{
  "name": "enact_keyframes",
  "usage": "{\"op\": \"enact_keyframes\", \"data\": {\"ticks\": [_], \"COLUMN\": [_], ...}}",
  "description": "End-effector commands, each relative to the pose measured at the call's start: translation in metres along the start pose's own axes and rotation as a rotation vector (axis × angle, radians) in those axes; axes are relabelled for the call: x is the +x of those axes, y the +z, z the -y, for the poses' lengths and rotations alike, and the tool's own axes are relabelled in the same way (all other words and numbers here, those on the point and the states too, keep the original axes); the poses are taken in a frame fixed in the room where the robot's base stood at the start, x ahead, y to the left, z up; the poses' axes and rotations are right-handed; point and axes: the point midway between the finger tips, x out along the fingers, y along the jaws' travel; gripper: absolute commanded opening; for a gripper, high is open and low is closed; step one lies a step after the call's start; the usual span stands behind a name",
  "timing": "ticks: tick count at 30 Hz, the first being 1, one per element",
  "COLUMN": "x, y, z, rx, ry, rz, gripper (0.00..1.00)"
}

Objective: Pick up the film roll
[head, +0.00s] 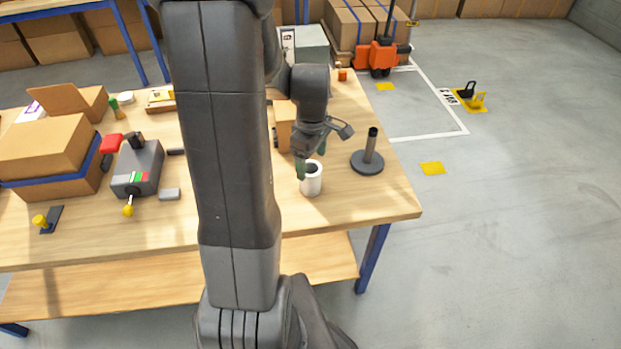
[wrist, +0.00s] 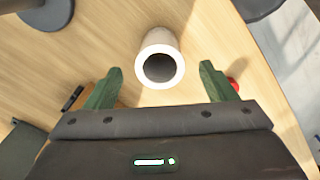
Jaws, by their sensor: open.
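The film roll (head: 312,184) is a white hollow cylinder standing upright on the wooden table, right of my arm. In the wrist view the film roll (wrist: 160,60) shows its white ring end and dark hollow core. My gripper (wrist: 160,84) is open, its two green fingers apart on either side of the roll's near end in the picture. The fingers do not visibly touch the roll. In the head view my gripper (head: 309,170) is at the roll's top, and one green finger shows left of it. The other finger is hard to make out.
A dark round stand with a post (head: 370,158) is right of the roll, near the table edge (head: 400,213). A grey machine (head: 138,168) and cardboard boxes (head: 45,150) are on the left. Bare wood lies in front of the roll.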

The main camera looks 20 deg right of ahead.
Motion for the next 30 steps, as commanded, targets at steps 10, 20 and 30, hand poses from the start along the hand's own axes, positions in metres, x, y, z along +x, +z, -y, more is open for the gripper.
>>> {"op": "enact_keyframes", "data": {"ticks": [10, 20, 30], "x": [0.033, 0.057, 0.056], "y": [0.000, -0.001, -0.001], "z": [0.000, -0.001, -0.001], "rx": [-0.001, -0.001, -0.001], "ry": [-0.004, 0.001, 0.002], "rz": [0.002, -0.001, -0.001], "gripper": [0.78, 0.78, 0.44]}}
